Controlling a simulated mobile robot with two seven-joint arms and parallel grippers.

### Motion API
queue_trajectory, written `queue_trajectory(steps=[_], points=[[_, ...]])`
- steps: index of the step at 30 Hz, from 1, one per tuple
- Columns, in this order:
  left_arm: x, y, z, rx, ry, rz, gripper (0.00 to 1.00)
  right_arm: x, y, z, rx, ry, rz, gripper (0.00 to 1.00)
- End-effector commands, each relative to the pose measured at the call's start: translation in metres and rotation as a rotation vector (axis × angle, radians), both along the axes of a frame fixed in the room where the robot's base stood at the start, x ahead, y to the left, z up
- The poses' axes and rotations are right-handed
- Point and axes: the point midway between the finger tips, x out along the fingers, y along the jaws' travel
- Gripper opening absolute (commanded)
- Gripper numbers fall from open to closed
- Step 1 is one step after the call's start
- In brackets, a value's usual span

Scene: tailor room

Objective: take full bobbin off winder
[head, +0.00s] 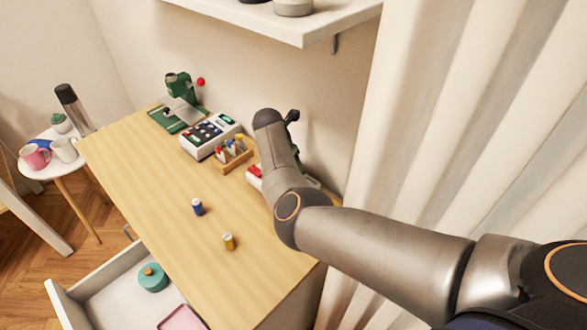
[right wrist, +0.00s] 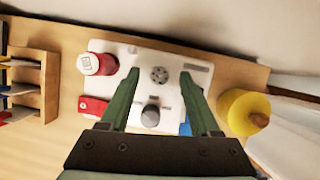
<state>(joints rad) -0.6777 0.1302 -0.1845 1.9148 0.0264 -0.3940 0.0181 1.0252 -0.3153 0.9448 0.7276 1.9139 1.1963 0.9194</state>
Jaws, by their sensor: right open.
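In the right wrist view a white winder base (right wrist: 172,58) lies on the table below my right gripper (right wrist: 160,75). A grey round piece with small holes (right wrist: 159,76), which looks like the bobbin, shows between the open fingertips. I cannot tell whether either finger touches it. A grey knob (right wrist: 150,115) stands nearer the palm. A red spool (right wrist: 101,64) sits at the plate's left. My right gripper is open and empty. In the head view my right arm hides the gripper and most of the winder. My left gripper is not in view.
A yellow round object (right wrist: 245,108) is close beside the right finger. A wooden rack (head: 233,156), a white box (head: 210,136) and a green machine (head: 180,100) line the table's back. Blue (head: 198,207) and yellow (head: 229,241) spools stand in front. A drawer (head: 100,285) is open.

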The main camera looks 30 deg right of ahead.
Motion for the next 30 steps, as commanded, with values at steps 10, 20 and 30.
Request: queue_trajectory(steps=[10, 20, 30], points=[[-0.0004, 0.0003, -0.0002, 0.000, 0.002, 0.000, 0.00, 0.0003, 0.0004, 0.0009, 0.000, -0.001, 0.000, 0.30], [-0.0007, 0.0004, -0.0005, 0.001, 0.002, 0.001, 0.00, 0.0003, 0.0005, 0.0010, 0.000, 0.000, 0.001, 0.00], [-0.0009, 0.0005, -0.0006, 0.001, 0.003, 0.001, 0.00, 0.0004, 0.0004, 0.0011, 0.000, 0.000, 0.001, 0.00]])
